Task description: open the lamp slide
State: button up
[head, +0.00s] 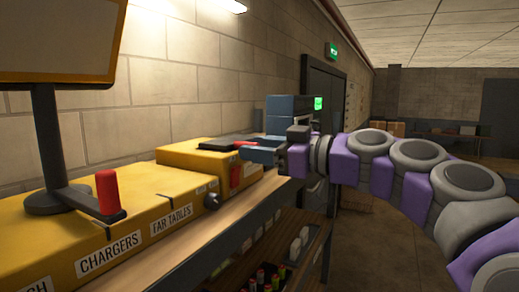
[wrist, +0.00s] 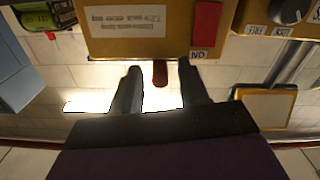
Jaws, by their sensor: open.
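A yellow box (head: 200,163) stands on the shelf, with a dark slide bearing a red part (head: 238,144) on its top. I cannot read a label naming the lamp slide. My gripper (head: 258,150) is open at the right end of this box, near the red part. In the wrist view, the box (wrist: 150,38) appears upside down, and a dark red tab (wrist: 160,73) shows between the two spread fingers of my gripper (wrist: 159,70). I cannot tell whether the fingers touch the tab.
A longer yellow unit (head: 130,215) labelled CHARGERS and FAR TABLES stands at left, with a red-handled lever (head: 107,192) and a yellow-framed panel (head: 60,40) on a post. A blue-grey box with a green display (head: 318,103) is behind my gripper. Open floor lies at right.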

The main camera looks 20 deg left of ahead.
jog(key=s+d+b, duration=0.1)
jog(key=d+b, duration=0.1)
jog(key=d, duration=1.5)
jog(key=shift+d, duration=0.2)
